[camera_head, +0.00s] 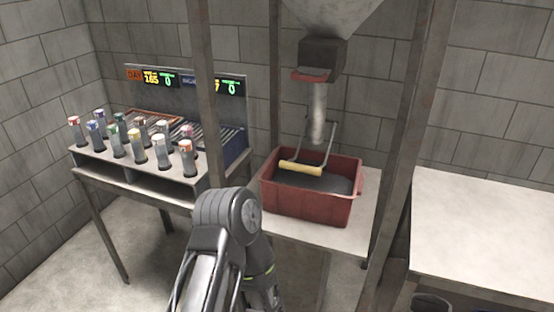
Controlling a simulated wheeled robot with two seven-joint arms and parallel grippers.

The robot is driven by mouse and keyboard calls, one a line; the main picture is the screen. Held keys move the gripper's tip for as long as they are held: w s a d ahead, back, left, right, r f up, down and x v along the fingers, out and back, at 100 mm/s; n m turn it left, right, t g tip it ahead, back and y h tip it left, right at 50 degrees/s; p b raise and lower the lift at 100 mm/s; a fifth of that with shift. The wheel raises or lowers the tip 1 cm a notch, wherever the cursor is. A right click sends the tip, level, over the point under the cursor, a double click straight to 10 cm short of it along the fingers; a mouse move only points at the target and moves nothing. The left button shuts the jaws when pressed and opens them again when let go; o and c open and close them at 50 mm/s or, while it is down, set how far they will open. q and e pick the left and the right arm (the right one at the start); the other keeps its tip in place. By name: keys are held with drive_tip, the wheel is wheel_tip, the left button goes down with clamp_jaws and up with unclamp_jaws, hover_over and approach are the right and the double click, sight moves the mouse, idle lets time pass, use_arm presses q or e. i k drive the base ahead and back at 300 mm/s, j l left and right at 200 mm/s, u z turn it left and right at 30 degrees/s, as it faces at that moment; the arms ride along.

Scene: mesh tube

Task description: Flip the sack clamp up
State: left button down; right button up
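The sack clamp looks to be the grey bent-rod lever (333,143) with a yellow grip (301,168). It hangs down beside the grey spout tube (318,113) under the hopper, and its yellow grip is low, over the opening of the red bin (310,207). No sack is visible on the spout. One of my arms rises from the bottom, with its bent joint in front of the bin's left side. No gripper of mine shows in this view, so finger states are hidden.
The red bin with dark contents stands on a pale table (335,238) between steel posts (397,150). The hopper (335,20) hangs above. A rack of several capped tubes (138,145) stands left. The right table (485,220) is bare.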

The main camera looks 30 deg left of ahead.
sight(297, 164)
drive_tip(key=u, duration=0.85)
drive_tip(key=j+u, duration=0.35)
drive_tip(key=j, duration=0.25)
drive_tip(key=i+j+u, duration=0.15)
drive_tip(key=j+u, duration=0.15)
drive_tip(key=j, duration=0.3)
